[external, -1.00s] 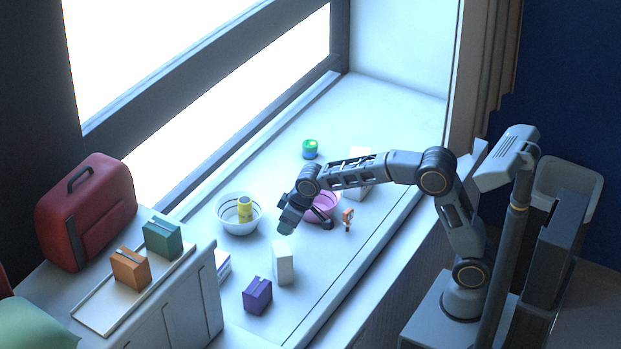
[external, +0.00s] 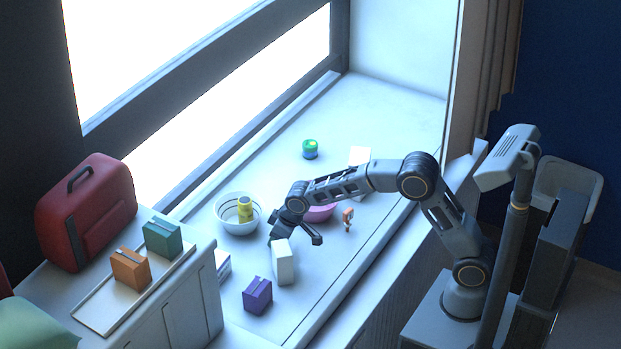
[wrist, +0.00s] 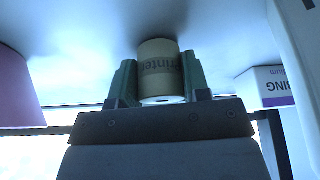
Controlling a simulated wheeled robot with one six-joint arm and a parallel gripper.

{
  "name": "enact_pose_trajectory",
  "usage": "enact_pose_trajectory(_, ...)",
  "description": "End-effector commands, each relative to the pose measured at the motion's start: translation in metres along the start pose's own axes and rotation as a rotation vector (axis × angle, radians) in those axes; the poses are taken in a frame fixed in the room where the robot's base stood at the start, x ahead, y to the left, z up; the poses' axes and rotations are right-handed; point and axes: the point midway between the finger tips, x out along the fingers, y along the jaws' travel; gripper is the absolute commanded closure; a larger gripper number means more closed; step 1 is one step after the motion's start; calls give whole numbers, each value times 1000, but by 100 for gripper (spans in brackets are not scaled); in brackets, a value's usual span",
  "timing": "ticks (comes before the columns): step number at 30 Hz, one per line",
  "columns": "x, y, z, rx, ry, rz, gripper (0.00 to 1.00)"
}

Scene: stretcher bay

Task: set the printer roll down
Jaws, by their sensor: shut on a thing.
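The printer roll (wrist: 158,72) is a short cream cylinder with "printer" lettering, seen in the wrist view between the two greenish fingers. My gripper (wrist: 159,80) is shut on it, with one finger on each side. In the external view my gripper (external: 294,236) is low over the window sill (external: 375,110), just behind a tall white box (external: 283,262). The roll cannot be made out there. In the wrist view the roll's far end is close to the pale sill surface; I cannot tell whether it touches.
A white bowl (external: 237,226) with a yellow cylinder (external: 245,208) stands left of my gripper. A pink bowl (external: 318,214) and a small orange-topped figure (external: 347,218) are to the right. A purple box (external: 257,296) is in front. The sill's far end is clearer, around a blue-green tin (external: 310,149).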

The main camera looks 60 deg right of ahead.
Motion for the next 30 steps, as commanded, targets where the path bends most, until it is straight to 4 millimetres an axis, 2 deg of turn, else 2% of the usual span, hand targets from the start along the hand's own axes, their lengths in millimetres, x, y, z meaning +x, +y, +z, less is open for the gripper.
enact_pose_trajectory(5,4,0,2,0,0,0,80)
enact_pose_trajectory(6,4,0,2,0,0,0,56)
enact_pose_trajectory(14,3,0,1,0,0,0,31)
enact_pose_trajectory(23,-1,0,-1,0,0,0,31)
enact_pose_trajectory(26,-10,0,-1,0,2,0,31)
enact_pose_trajectory(30,-36,0,-1,0,5,0,31)
